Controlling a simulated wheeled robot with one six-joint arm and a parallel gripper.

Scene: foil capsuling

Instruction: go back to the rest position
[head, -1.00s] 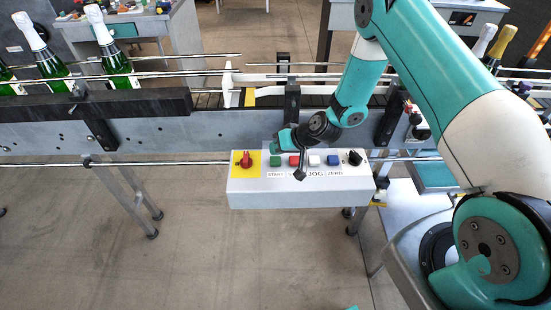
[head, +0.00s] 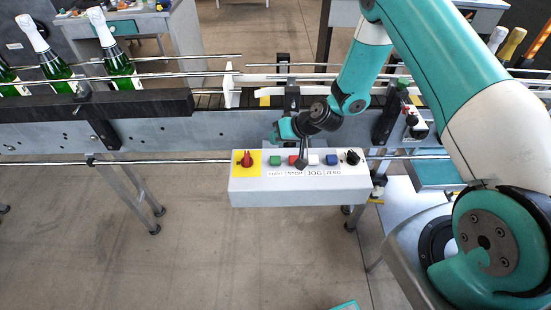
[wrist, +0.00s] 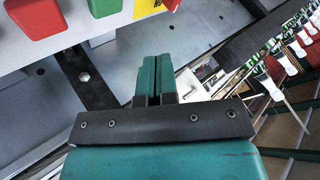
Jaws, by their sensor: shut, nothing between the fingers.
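My gripper (head: 274,134) is up near the conveyor's side rail, just above and behind the button box (head: 290,190). In the wrist view its two teal fingers (wrist: 156,78) are together, with nothing between them. The fingers look clear of the buttons.
The conveyor (head: 50,137) runs across the view behind the box, with rails above it. Several green bottles with white foil (head: 113,50) stand at the left. More foiled bottles (head: 510,45) are at the far right. The floor (head: 200,250) in front is open.

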